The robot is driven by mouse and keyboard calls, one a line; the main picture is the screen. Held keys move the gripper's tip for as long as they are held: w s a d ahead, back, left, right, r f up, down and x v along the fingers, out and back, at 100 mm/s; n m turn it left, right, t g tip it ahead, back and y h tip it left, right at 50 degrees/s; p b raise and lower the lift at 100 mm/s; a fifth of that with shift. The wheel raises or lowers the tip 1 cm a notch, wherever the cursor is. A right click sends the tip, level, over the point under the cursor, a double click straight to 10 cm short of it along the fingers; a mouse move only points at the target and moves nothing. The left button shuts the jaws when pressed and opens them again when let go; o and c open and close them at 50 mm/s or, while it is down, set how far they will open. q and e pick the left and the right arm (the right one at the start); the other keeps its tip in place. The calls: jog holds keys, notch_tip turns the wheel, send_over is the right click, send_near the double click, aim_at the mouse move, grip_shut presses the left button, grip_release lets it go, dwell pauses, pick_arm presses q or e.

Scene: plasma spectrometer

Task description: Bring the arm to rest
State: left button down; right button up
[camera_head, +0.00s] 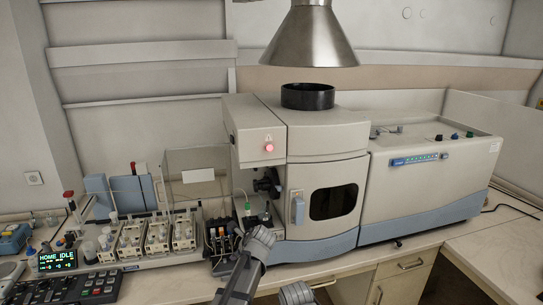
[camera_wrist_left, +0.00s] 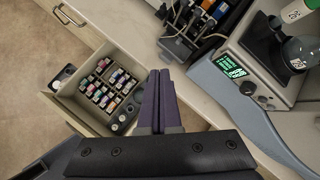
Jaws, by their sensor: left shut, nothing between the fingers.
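My left gripper (camera_wrist_left: 158,88) shows in the left wrist view, with its two dark fingers shut together and nothing between them. It is in front of the counter's edge, beside an open drawer (camera_wrist_left: 60,102) and apart from it as far as I can tell. In the head view, grey jointed parts of my arm stand at the bottom middle, in front of the spectrometer (camera_head: 328,140). The fingers cannot be made out there. My right gripper cannot be made out in either view.
The drawer holds several coloured vials (camera_wrist_left: 112,86). A caddy of bottles (camera_head: 220,240) stands near the counter's front edge, left of my arm. A row of pump modules (camera_head: 155,235) and a keypad (camera_head: 75,290) lie farther left. A metal hood (camera_head: 310,38) hangs above the spectrometer.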

pick_arm(q)
jog(key=s+d+f+n+g+h+b, duration=0.1)
jog(key=s+f+n, duration=0.4)
jog(key=s, duration=0.5)
jog(key=s+d+f+n+g+h+b, duration=0.2)
jog(key=s+d+f+n+g+b, duration=0.1)
jog(key=s+n, duration=0.5)
jog(key=s+d+f+n+g+h+b, duration=0.1)
jog(key=s+d+f+n+b, duration=0.3)
jog(key=s, duration=0.7)
notch_tip(320, 180, down, 3)
jog(key=n+g, duration=0.1)
jog(key=n, duration=0.1)
jog(key=shift+s+d+n, duration=0.15)
jog(key=shift+s+n, duration=0.15)
jog(key=shift+s, duration=0.1)
